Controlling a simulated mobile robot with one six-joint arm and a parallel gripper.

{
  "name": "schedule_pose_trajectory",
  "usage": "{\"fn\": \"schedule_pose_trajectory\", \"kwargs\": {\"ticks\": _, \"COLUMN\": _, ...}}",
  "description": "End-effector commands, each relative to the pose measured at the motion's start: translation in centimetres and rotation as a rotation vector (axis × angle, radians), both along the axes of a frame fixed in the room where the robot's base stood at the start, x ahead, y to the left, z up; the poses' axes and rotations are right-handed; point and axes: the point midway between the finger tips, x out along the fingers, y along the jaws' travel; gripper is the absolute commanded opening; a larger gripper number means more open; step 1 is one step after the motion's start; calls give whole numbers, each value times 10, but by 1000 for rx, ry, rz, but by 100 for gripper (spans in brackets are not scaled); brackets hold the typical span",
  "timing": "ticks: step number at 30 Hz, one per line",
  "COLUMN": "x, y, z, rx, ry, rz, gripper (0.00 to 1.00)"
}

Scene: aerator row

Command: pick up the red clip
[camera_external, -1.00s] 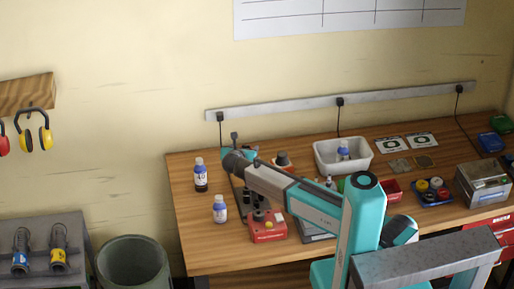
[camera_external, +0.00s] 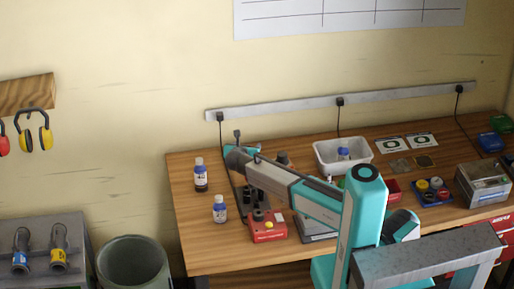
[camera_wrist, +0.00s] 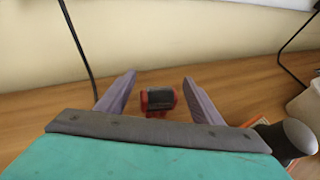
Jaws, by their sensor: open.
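The red clip (camera_wrist: 158,99) lies on the wooden bench top in the wrist view, small and red with a dark grey middle. My gripper (camera_wrist: 158,78) is open, with one grey finger on each side of the clip in the picture. Nothing is held, and I cannot tell how far the fingertips are above the bench. In the external view, the end of my arm is over the back left of the bench, and I cannot make out the clip or the fingers there.
A dark round-topped thing (camera_wrist: 289,138) stands close to the right of my gripper. The wall and a black cable (camera_wrist: 78,45) are behind. Two bottles (camera_external: 200,175) (camera_external: 220,209), a red control box (camera_external: 268,229) and a white tub (camera_external: 325,163) stand on the bench (camera_external: 205,258).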

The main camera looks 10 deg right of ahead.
Motion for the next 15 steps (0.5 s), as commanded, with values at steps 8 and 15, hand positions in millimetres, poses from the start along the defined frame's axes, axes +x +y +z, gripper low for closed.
{"fn": "schedule_pose_trajectory", "kwargs": {"ticks": 8, "x": 13, "y": -5, "z": -7, "rx": -1, "ry": 0, "rz": 0, "gripper": 60}}
{"fn": "schedule_pose_trajectory", "kwargs": {"ticks": 15, "x": 13, "y": -5, "z": -8, "rx": -1, "ry": 0, "rz": 0, "gripper": 60}}
